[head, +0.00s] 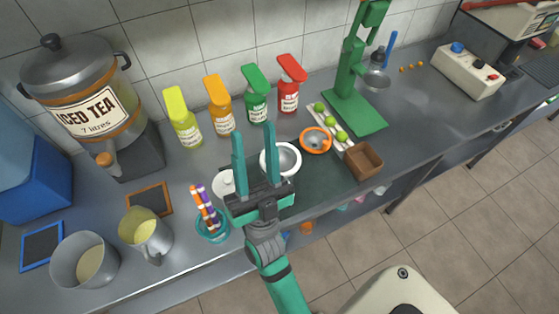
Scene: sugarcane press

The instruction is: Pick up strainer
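A round white-rimmed piece with a grey, bowl-like inside (288,161) sits on the dark mat; it may be the strainer, but mesh cannot be made out. An orange-rimmed dish (316,140) with a grey middle lies just right of it and could also be the strainer. My gripper (254,130) is open, its two teal fingers apart and pointing toward the back of the counter. Its right finger crosses in front of the white-rimmed piece's left side and hides part of it. Nothing shows held between the fingers; whether they touch anything cannot be told.
A white lidded pot (224,184) and a teal cup of colored straws (212,228) stand left of my gripper. Several bottles (221,121) line the wall. A green press (352,98), a tray of limes (330,126) and a brown box (364,161) stand to the right.

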